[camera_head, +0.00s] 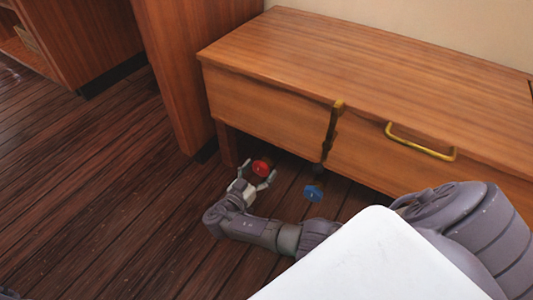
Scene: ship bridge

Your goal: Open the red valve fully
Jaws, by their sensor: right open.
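The red valve (262,167) is a small round red part low down, below the front of the wooden bench and close to its left leg. My right gripper (255,180) is open, with its two light fingers pointing at the valve, one on each side of it in the picture. I cannot tell whether the fingers touch it. A blue valve (313,193) shows a little to the right of the red one. My left gripper is not in view.
The wooden bench (350,85) overhangs the valves, with a brass latch (334,122) and a brass handle (420,142) on its front. A wooden panel (185,70) stands at its left. The plank floor (90,190) at the left is clear.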

